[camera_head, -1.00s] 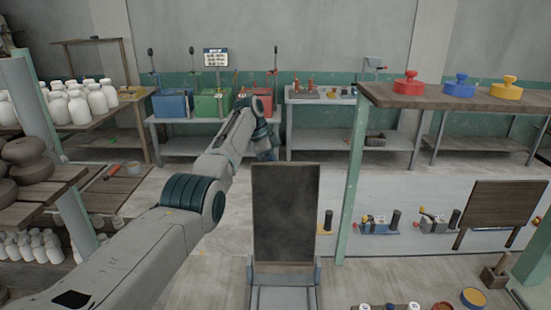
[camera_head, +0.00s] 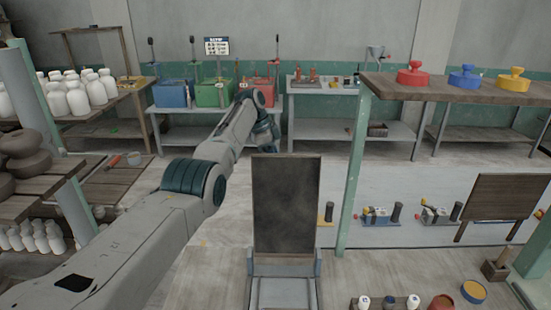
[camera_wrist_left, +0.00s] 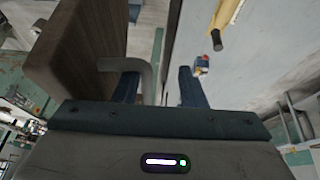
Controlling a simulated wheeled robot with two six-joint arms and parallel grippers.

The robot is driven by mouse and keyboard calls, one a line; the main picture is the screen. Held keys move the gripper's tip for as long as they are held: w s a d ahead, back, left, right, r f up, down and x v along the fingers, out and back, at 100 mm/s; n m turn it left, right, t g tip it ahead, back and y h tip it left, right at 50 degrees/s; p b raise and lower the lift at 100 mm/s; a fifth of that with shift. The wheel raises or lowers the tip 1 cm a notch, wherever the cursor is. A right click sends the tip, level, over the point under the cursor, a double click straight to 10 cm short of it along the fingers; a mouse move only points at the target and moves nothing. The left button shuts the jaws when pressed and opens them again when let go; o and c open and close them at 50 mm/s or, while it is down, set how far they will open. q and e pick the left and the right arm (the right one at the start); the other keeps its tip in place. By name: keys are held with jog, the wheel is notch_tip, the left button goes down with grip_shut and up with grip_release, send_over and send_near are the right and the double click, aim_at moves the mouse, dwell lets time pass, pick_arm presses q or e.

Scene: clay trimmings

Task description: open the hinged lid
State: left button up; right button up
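The hinged lid (camera_head: 287,205) appears to be the dark panel standing upright in the middle of the head view, above a grey frame (camera_head: 284,290). My left arm reaches past its top edge. My left gripper (camera_head: 268,140) is mostly hidden at the arm's far end, by the lid's upper edge. In the left wrist view, a brown wooden slab (camera_wrist_left: 85,45), likely this lid, has a bent grey handle (camera_wrist_left: 147,72). My left gripper's fingers (camera_wrist_left: 158,88) are apart, with the handle between them near the left finger. Contact cannot be told. My right gripper is out of view.
A green post (camera_head: 355,175) holds up a wooden shelf (camera_head: 450,92) with red, blue and yellow lids. Clamps (camera_head: 375,215) lie on a pale strip to the right. Racks with white bottles (camera_head: 75,95) stand at left. Coloured boxes (camera_head: 213,92) stand at the back.

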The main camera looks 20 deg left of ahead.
pick_arm(q)
jog(key=b+v, duration=0.2)
jog(key=v, duration=0.8)
jog(key=shift+r, duration=0.4)
jog(key=shift+a, duration=0.2)
